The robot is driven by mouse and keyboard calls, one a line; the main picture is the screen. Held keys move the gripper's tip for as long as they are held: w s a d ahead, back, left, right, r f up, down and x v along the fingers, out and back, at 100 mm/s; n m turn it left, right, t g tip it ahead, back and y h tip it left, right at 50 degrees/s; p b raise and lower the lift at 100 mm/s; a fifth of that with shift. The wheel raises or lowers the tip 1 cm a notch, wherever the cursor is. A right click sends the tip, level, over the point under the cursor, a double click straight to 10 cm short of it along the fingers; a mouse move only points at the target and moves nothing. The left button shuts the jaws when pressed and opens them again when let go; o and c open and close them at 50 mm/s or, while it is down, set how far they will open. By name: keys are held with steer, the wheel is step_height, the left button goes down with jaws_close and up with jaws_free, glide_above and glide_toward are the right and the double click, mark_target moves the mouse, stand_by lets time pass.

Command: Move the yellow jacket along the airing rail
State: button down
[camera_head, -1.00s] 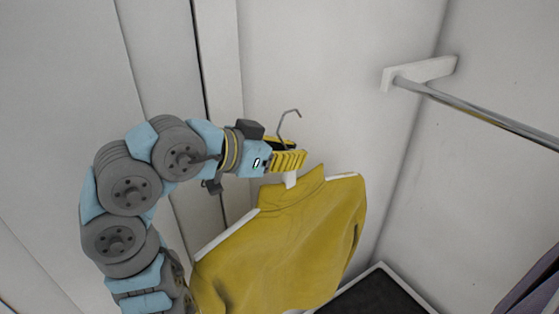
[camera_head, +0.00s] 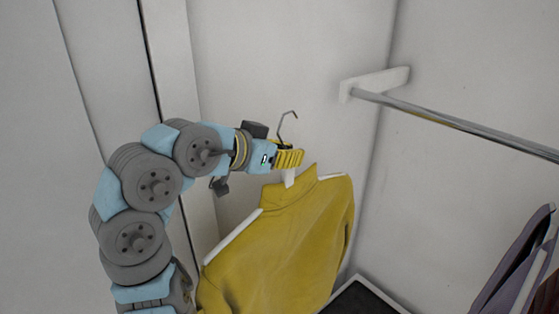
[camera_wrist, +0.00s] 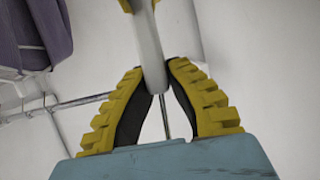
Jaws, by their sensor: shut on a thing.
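The yellow jacket (camera_head: 285,236) hangs on a white hanger (camera_head: 232,236) with a metal hook (camera_head: 287,124) in the head view. My gripper (camera_head: 290,157) is shut on the hanger's neck, just above the jacket's collar. The hook points up, free of the rail. The airing rail (camera_head: 455,122) is a metal bar to the right, apart from the hook. In the wrist view, my gripper's yellow fingers (camera_wrist: 160,88) close around the white hanger neck (camera_wrist: 148,45). The rail (camera_wrist: 75,104) shows there at the left. The jacket's lower part is cut off in the head view.
A dark tray (camera_head: 362,298) lies low. The rail between bracket and clothing looks clear.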

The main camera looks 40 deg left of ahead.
steer(key=shift+w+d+r+b, duration=0.1)
steer(key=shift+w+d+b, duration=0.15)
steer(key=shift+w, duration=1.15)
steer(key=shift+w+d+b, duration=0.1)
steer(key=shift+w+d, duration=0.3)
steer(key=shift+w, duration=1.05)
steer(key=shift+w+d+r+b, duration=0.1)
steer(key=shift+w+d+b, duration=0.15)
steer(key=shift+w, duration=1.15)
steer(key=shift+w+d+f, duration=0.15)
steer(key=shift+w+d, duration=0.05)
steer(key=shift+w, duration=0.85)
steer(key=w+d+f+p, duration=0.1)
steer(key=w+d+p, duration=0.1)
steer(key=w, duration=0.7)
steer(key=w+d+p, duration=0.1)
steer(key=w+p, duration=0.2)
steer(key=w, duration=0.7)
steer(key=shift+d+f, duration=0.35)
steer(key=shift+f, duration=0.15)
steer(key=c, duration=1.1)
jaws_free()
steer(key=shift+f, duration=0.1)
